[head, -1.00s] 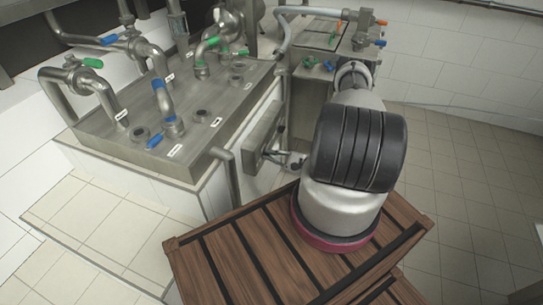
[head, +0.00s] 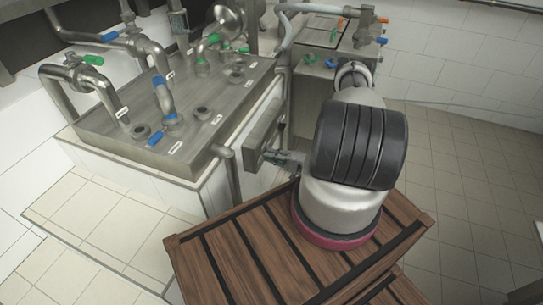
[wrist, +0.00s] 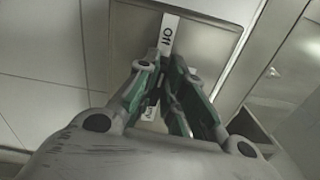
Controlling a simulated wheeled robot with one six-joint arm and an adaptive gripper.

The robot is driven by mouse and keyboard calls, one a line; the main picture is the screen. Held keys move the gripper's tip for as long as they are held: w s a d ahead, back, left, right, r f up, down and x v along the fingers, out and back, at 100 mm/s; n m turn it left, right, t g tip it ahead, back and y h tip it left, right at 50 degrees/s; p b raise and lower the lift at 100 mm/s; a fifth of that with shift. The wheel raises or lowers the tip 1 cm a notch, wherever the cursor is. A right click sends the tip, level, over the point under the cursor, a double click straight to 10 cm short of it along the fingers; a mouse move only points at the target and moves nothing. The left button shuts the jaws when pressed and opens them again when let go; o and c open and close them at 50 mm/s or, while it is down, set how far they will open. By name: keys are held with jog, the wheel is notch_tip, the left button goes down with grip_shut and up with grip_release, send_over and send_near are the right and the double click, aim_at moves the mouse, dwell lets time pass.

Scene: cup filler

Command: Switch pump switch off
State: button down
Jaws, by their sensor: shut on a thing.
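A grey metal switch box (head: 262,132) is fixed to the side of the tiled counter in the head view. My gripper (head: 272,157) is at the front of this box, partly hidden by its own links. In the wrist view the panel (wrist: 210,45) fills the top middle, with a white label (wrist: 168,35) that seems to read ON, seen turned. A second small label (wrist: 150,110) shows between the fingers. My gripper (wrist: 166,68) has its green-padded fingers closed together at the tips, between the two labels. The pump switch between the fingertips is mostly hidden.
A steel counter (head: 205,110) with pipes and blue and green valve handles stands behind the box. A vertical pipe (head: 231,172) runs close to the box's left. My wooden-slatted base is below. Tiled floor (head: 465,185) is clear at right.

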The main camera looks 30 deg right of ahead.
jog(key=shift+f+n, duration=0.1)
jog(key=shift+n, duration=0.4)
jog(key=c, duration=1.5)
grip_release()
jog(key=v, duration=1.2)
